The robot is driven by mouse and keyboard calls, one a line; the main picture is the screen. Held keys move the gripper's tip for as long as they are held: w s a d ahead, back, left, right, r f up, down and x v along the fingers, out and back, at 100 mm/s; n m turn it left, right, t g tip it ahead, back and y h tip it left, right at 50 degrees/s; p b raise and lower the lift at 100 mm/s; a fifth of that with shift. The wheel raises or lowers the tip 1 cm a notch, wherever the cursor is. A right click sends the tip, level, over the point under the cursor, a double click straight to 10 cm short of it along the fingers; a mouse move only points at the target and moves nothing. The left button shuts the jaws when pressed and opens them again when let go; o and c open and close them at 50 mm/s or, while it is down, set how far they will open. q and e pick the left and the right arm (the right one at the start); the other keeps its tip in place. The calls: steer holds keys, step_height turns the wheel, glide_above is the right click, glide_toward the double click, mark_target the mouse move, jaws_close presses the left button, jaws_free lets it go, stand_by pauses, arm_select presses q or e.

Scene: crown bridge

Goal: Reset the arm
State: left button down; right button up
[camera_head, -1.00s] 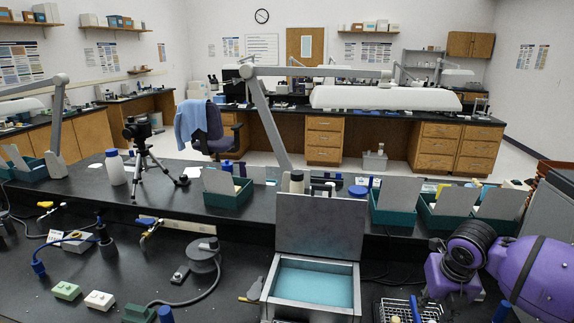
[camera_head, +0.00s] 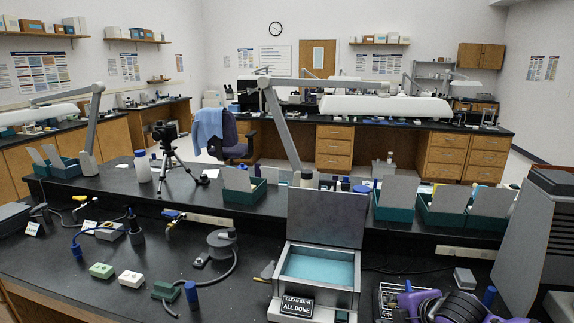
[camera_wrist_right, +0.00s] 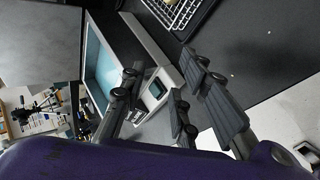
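The fingers are in front of the open bath (camera_wrist_right: 103,70) in that picture. My left arm and gripper are in neither view.
The metal bath (camera_head: 318,268) has its lid up, blue liquid inside and a sign reading "CLEAN BATH ALL DONE" (camera_head: 297,306). A wire rack (camera_head: 390,300) is right of it. Teal bins (camera_head: 393,213) line the shelf.

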steer(key=s+a+f+m, duration=0.2)
steer(key=s+a+f+m+y, duration=0.1)
steer(key=s+f+m, duration=0.1)
steer(key=s+a+f+m+t, duration=0.1)
steer(key=s+a+f+m, duration=0.1)
steer(key=s, duration=0.1)
steer(key=shift+a+f+p, duration=0.15)
steer(key=shift+a+p, duration=0.2)
arm_select(q)
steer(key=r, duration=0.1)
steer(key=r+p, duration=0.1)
steer(key=p, duration=0.1)
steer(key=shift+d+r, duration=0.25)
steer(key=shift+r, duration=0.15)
arm_select(e)
steer(key=s+f+m+h, duration=0.1)
steer(key=s+f+m, duration=0.3)
steer(key=s, duration=0.7)
steer(key=s+f+m, duration=0.4)
steer(key=s+m, duration=0.1)
steer(key=s, duration=0.5)
steer(key=s+a+f+m+g+h, duration=0.1)
steer(key=s+f+m, duration=0.3)
steer(key=s, duration=0.7)
steer(key=shift+s+f+h, duration=0.3)
steer(key=shift+f, duration=0.2)
steer(key=shift+a, duration=0.1)
